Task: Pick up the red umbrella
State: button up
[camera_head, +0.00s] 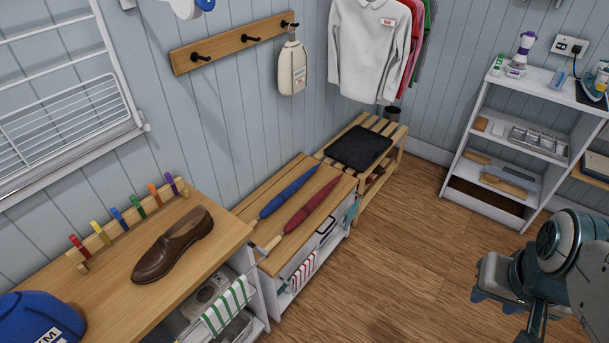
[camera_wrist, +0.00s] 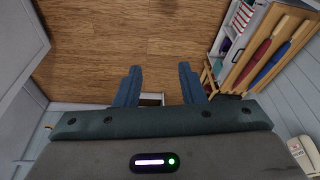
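The red umbrella (camera_head: 312,203) is closed and lies on the low wooden bench top (camera_head: 272,262), with its pale handle toward the near edge. It also shows in the wrist view at the upper right (camera_wrist: 258,60). A closed blue umbrella (camera_head: 289,191) lies beside it on the wall side, roughly parallel and apart. My gripper (camera_wrist: 160,85) is open, with two blue fingers spread and nothing between them. In the head view my gripper (camera_head: 492,299) hangs over the floor at the lower right, well away from the umbrella.
A brown shoe (camera_head: 172,246) and colored pegs stand on the left counter. A slatted bench with a black cushion (camera_head: 358,148) is behind the umbrellas. A white shelf (camera_head: 487,204) stands at the right. The wood floor between is clear.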

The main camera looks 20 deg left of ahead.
aim_at(304, 211)
jog(key=u, duration=0.75)
jog(key=i, duration=0.85)
jog(key=u, duration=0.75)
jog(key=i, duration=0.5)
